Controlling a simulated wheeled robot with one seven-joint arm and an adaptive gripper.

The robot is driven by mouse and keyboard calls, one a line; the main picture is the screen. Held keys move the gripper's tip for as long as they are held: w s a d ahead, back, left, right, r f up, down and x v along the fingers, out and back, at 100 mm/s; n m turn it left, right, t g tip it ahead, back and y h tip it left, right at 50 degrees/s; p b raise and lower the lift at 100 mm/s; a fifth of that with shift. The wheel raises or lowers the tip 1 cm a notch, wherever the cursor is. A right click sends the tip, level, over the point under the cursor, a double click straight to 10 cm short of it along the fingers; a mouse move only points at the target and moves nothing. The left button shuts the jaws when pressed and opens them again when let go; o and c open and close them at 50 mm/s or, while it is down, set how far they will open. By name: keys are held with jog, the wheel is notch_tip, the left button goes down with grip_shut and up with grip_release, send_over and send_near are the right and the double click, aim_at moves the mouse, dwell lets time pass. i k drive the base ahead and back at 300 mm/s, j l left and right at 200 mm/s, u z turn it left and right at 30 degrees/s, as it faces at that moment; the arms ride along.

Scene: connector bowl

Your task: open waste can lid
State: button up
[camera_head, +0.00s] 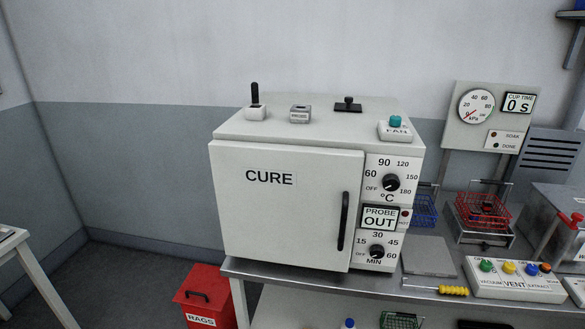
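The waste can is a red bin (207,309) with a white RAGS label, standing on the floor at the lower left of the bench. Its red lid (203,281) has a dark handle (194,295) near its front edge. The lid looks shut. The lower part of the can is cut off by the bottom of the picture. My gripper is not in view.
A white CURE oven (290,205) stands on the steel bench (436,289), right of the can. Baskets, a yellow-handled tool (452,290) and a button box (515,280) lie further right. A table (33,270) is at far left. Floor between is clear.

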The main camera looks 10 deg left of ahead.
aim_at(205, 288)
jog(key=u, duration=1.35)
jog(key=i+j+z, duration=0.1)
jog(key=i, duration=0.4)
jog(key=i+j+z, duration=0.1)
jog(key=i, duration=0.35)
jog(key=i+j+z, duration=0.1)
jog(key=i+j, duration=0.2)
jog(key=i, duration=0.15)
jog(key=i+j, duration=0.1)
jog(key=i, duration=0.5)
